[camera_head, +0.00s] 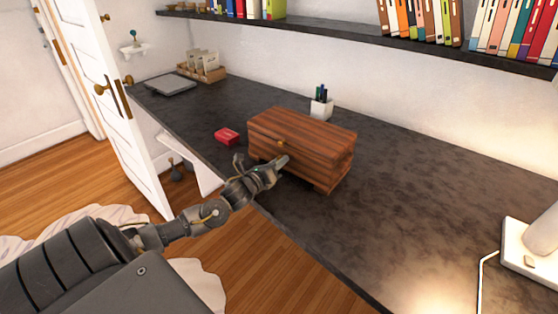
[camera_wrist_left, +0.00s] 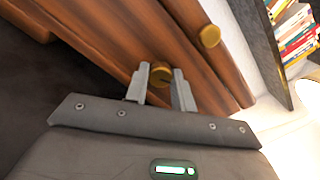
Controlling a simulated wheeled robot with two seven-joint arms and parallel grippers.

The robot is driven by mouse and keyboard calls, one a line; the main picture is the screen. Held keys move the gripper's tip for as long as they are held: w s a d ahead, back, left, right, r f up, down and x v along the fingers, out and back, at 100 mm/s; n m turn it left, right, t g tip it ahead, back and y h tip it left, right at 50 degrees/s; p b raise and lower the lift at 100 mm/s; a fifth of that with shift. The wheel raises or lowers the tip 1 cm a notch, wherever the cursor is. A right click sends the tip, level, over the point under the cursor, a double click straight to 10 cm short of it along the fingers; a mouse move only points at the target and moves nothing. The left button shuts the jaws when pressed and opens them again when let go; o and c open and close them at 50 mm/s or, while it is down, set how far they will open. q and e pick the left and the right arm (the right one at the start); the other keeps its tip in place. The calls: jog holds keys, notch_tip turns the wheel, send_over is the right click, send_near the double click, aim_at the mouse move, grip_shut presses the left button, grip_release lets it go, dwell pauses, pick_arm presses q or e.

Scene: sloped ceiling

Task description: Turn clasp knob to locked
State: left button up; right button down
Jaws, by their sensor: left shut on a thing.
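A striped brown wooden box (camera_head: 300,130) sits on the dark desktop (camera_head: 420,200), lid down. My left gripper (camera_head: 283,162) is at its front face. In the left wrist view, the left gripper (camera_wrist_left: 161,88) is shut on a round brass knob (camera_wrist_left: 160,72), one finger on each side. This knob is hidden behind the gripper in the head view. A second brass knob (camera_wrist_left: 209,37) stands free on the box front; a brass knob also shows in the head view (camera_head: 281,143). Whether the clasp is locked cannot be told. My right gripper is not in view.
A white lamp base (camera_head: 530,248) is at the far right. The desktop right of the box is clear. A book shelf (camera_head: 340,38) runs above.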

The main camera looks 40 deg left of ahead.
pick_arm(q)
jog(key=shift+r+n+p, duration=0.1)
jog(key=shift+n+p, duration=0.3)
jog(key=shift+n, duration=0.6)
jog(key=n+p, duration=0.1)
jog(key=n, duration=0.1)
jog(key=shift+n, duration=0.3)
jog(key=n+p, duration=0.1)
jog(key=n, duration=0.1)
jog(key=shift+r+n+p, duration=0.1)
jog(key=shift+n+p, duration=0.25)
jog(key=shift+n, duration=0.05)
jog(key=shift+n+p, duration=0.4)
jog(key=shift+n, duration=0.5)
jog(key=n+p, duration=0.1)
jog(key=n, duration=0.1)
jog(key=shift+a+n, duration=0.1)
jog(key=shift+n, duration=0.3)
jog(key=shift+n+p, duration=0.35)
jog(key=shift+n, duration=0.25)
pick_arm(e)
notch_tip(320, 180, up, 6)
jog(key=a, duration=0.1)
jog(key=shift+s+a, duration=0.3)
pick_arm(q)
jog(key=shift+n, duration=0.3)
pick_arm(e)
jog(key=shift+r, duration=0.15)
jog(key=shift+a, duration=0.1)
